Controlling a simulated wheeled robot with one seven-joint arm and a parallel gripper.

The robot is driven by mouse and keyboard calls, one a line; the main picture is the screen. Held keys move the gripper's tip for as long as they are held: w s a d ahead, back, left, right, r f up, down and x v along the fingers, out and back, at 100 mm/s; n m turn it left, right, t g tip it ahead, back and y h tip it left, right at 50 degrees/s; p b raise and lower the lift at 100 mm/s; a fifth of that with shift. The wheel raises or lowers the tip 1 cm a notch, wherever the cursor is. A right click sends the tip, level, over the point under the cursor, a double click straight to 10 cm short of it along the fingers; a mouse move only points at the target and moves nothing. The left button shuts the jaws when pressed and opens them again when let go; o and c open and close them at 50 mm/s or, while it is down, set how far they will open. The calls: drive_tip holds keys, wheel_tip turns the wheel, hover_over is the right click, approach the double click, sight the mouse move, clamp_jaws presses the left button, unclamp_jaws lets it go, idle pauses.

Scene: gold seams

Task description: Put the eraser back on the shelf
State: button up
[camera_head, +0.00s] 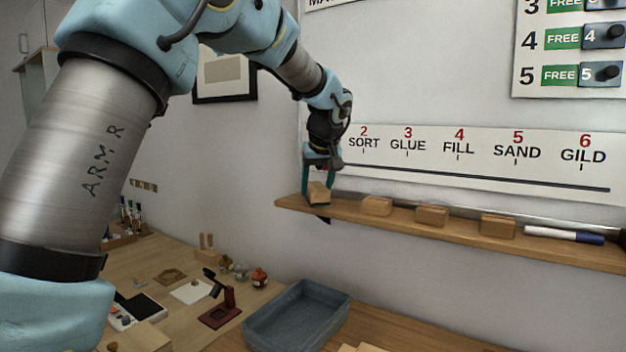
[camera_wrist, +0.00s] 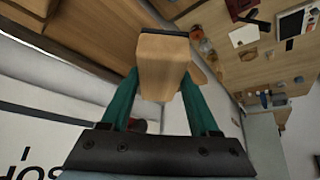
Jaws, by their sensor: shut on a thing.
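My gripper (camera_head: 319,180) is at the left end of the wall shelf (camera_head: 345,215). Its green fingers are shut on a wooden block-shaped eraser (camera_head: 319,194). The eraser looks tilted, at or just above the shelf top; I cannot tell whether it touches the shelf. In the wrist view, the eraser (camera_wrist: 163,68) sits between the two fingers of my gripper (camera_wrist: 160,95), with a dark strip along its far edge. The shelf also shows in the wrist view (camera_wrist: 85,45), behind the eraser.
Three similar wooden blocks stand along the shelf to the right, the nearest (camera_head: 376,206) a short gap away. A blue-and-white marker (camera_head: 563,235) lies farther right. A lettered strip (camera_head: 470,165) is on the wall above. Below, the table holds a grey tray (camera_head: 297,318) and small tools.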

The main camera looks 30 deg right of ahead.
sight(313, 183)
drive_tip(key=w+p, duration=0.1)
drive_tip(key=w, duration=0.1)
drive_tip(key=w+d+p, duration=0.1)
drive_tip(key=w, duration=0.1)
drive_tip(key=shift+r, duration=0.15)
drive_tip(key=shift+w+d+f+p, duration=0.15)
drive_tip(key=shift+w+f+p, duration=0.05)
drive_tip(key=shift+f+p, duration=0.15)
drive_tip(key=shift+f, duration=0.55)
drive_tip(key=o, duration=1.2)
drive_tip(key=shift+s, duration=0.1)
drive_tip(key=b+v, duration=0.3)
drive_tip(key=v, duration=0.9)
